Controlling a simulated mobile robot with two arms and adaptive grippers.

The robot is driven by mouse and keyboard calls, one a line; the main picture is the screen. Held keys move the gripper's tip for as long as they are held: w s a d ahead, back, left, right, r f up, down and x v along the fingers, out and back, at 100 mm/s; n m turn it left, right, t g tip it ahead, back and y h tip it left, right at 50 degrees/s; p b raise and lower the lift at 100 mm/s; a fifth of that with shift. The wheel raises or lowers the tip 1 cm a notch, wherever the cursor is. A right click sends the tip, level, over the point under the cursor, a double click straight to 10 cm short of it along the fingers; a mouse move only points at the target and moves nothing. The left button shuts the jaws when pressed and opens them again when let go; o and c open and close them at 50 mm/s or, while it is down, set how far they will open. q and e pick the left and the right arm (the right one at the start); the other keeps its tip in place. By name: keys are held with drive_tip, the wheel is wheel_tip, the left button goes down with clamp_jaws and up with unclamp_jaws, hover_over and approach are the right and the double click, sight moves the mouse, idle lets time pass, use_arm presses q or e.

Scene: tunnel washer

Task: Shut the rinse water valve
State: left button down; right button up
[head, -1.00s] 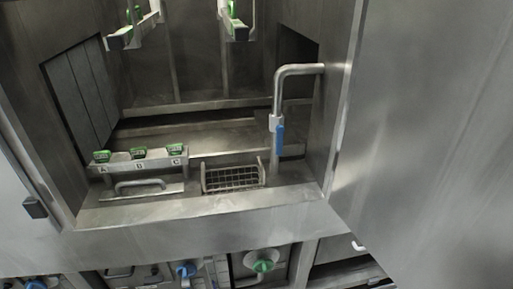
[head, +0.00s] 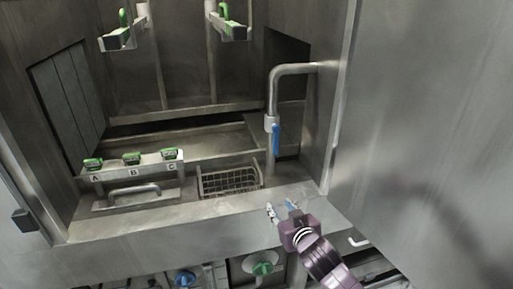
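A valve with a blue lever (head: 276,138) sits on the bent steel pipe (head: 272,95) at the right side of the washer opening. The lever hangs down, in line with the upright part of the pipe. No label on it can be read. My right gripper (head: 280,206) comes in from the lower right. It is below the lever and apart from it, in front of the opening's front ledge, with its fingers spread and nothing between them. My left gripper is not in view.
A wire basket (head: 230,181) and a rack with green-topped clips A, B, C (head: 133,166) stand left of the pipe. A large steel door (head: 430,120) stands on the right. Blue (head: 185,278) and green (head: 263,268) knobs are below the ledge (head: 170,228).

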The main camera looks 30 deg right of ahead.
sight(277, 144)
drive_tip(key=w+d+r+t, duration=0.2)
drive_tip(key=r, duration=0.5)
drive_tip(key=w+d+r+t, duration=0.2)
drive_tip(key=w+r, duration=0.1)
drive_tip(key=r, duration=0.3)
drive_tip(key=shift+m+h, duration=0.4)
drive_tip(key=x, duration=0.2)
drive_tip(key=p+x, duration=0.1)
drive_tip(key=x, duration=0.2)
drive_tip(key=shift+w+d+r, duration=0.25)
drive_tip(key=shift+w+r, duration=0.05)
drive_tip(key=shift+p+x, duration=0.3)
drive_tip(key=shift+x, duration=0.6)
drive_tip(key=shift+f, duration=0.1)
drive_tip(key=shift+c, duration=0.6)
clamp_jaws()
